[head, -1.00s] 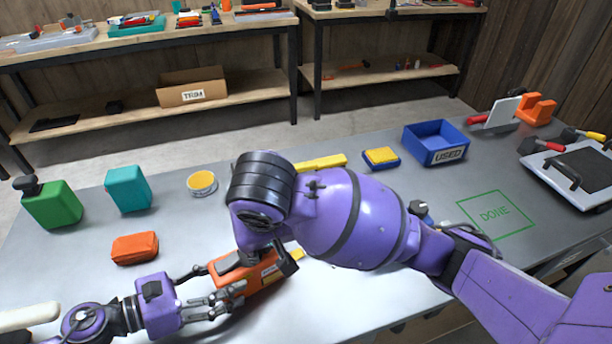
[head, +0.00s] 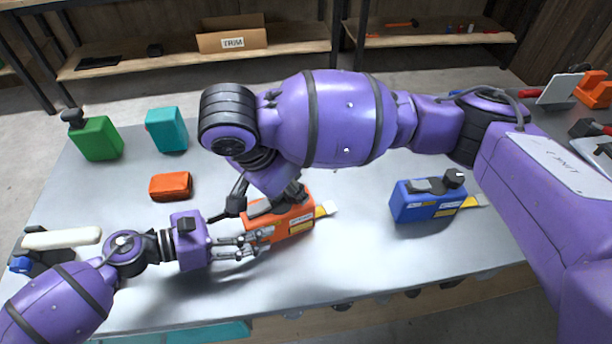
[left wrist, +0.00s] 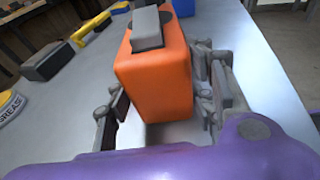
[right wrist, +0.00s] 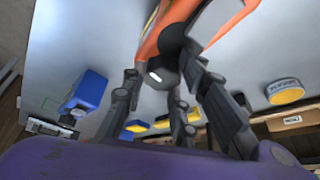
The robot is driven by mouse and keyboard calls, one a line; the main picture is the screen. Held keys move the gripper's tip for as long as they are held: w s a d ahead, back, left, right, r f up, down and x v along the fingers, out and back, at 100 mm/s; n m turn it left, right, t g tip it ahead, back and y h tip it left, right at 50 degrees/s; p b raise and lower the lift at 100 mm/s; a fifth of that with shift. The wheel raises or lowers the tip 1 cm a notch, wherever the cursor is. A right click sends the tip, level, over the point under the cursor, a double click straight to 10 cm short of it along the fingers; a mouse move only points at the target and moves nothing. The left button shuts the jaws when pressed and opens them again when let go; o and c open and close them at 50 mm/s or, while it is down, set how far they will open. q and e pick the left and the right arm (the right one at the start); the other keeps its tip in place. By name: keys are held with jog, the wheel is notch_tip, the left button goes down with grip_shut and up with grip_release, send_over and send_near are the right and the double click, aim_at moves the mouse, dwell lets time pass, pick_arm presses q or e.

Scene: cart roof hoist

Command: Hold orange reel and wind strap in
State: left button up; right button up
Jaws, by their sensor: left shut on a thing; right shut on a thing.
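The orange reel (head: 295,222) sits on the grey bench with a short yellow strap (head: 322,210) with a pale end out of its right side. My left gripper (head: 245,241) is shut on the reel's left end; in the left wrist view its fingers lie on both sides of the orange body (left wrist: 157,75). My right gripper (right wrist: 160,90) reaches down from above and is shut on the reel's dark knob (right wrist: 164,70). In the head view my right arm hides the knob and part of the reel's top.
A blue reel (head: 425,205) with a yellow strap stands to the right. An orange block (head: 171,186), a teal block (head: 167,130) and a green container (head: 97,138) stand at left. A white-handled tool (head: 60,238) lies front left. The front middle of the bench is clear.

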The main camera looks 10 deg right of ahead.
jog(key=m+g, duration=0.1)
jog(key=m, duration=0.2)
jog(key=m+g, duration=0.1)
jog(key=m, duration=0.2)
jog(key=shift+w+a+h, duration=0.1)
jog(key=shift+a+h, duration=0.05)
jog(key=shift+h, duration=0.25)
jog(key=shift+m+g, duration=0.3)
jog(key=shift+m, duration=0.1)
jog(key=o, duration=1.1)
jog(key=shift+c, duration=0.2)
